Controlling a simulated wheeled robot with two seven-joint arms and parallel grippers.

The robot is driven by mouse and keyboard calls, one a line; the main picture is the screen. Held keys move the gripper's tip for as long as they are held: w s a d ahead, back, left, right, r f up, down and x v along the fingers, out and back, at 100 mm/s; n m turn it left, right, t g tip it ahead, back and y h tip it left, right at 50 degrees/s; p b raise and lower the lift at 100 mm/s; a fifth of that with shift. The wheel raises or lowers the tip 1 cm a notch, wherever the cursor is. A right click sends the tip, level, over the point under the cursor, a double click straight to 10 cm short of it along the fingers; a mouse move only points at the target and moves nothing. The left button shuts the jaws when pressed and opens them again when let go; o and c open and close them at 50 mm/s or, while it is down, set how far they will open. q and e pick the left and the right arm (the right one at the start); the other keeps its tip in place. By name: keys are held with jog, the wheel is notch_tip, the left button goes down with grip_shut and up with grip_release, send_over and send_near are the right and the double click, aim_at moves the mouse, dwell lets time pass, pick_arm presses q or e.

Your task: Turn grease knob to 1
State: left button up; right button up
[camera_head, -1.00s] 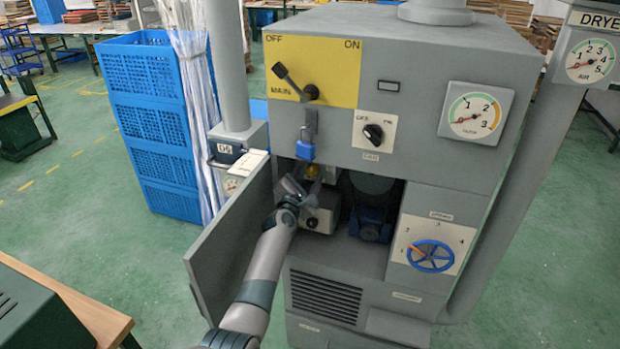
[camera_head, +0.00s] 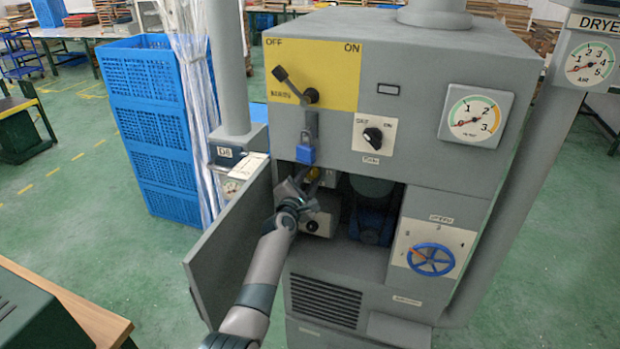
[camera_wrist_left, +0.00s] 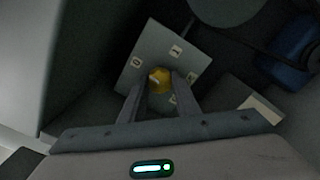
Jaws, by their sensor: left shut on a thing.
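The yellow grease knob (camera_wrist_left: 159,80) sits on a grey plate (camera_wrist_left: 146,50) inside the open compartment of the machine. Small white labels with dark marks stand around it; one on the left looks like 0, the others are hard to read. My left gripper (camera_wrist_left: 158,84) is shut on the knob, one finger on each side. In the head view my left gripper (camera_head: 300,186) reaches into the compartment, and a bit of the yellow knob (camera_head: 313,174) shows beyond it. The knob's pointer is not clear. My right gripper is not in view.
The compartment door (camera_head: 230,248) stands open left of my left arm. A blue padlock (camera_head: 305,154) hangs just above the opening. A blue motor-like part (camera_head: 371,225) lies inside, to the right. A blue handwheel (camera_head: 431,259) is on the lower right front.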

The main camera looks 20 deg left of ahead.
pick_arm(q)
jog(key=m, duration=0.3)
jog(key=shift+f+m+b, duration=0.1)
jog(key=shift+m+b, duration=0.25)
jog(key=shift+m, duration=0.05)
jog(key=m, duration=0.4)
jog(key=shift+m+b, duration=0.3)
jog(key=shift+b, duration=0.05)
jog(key=m, duration=0.4)
jog(key=shift+b, duration=0.35)
jog(key=shift+m, duration=2.3)
jog(key=o, duration=1)
jog(key=shift+o, duration=0.2)
jog(key=shift+s+b, duration=0.1)
jog(key=shift+b, duration=0.2)
jog(key=s+b, duration=0.4)
jog(key=s, duration=1.3)
jog(key=shift+a, duration=0.3)
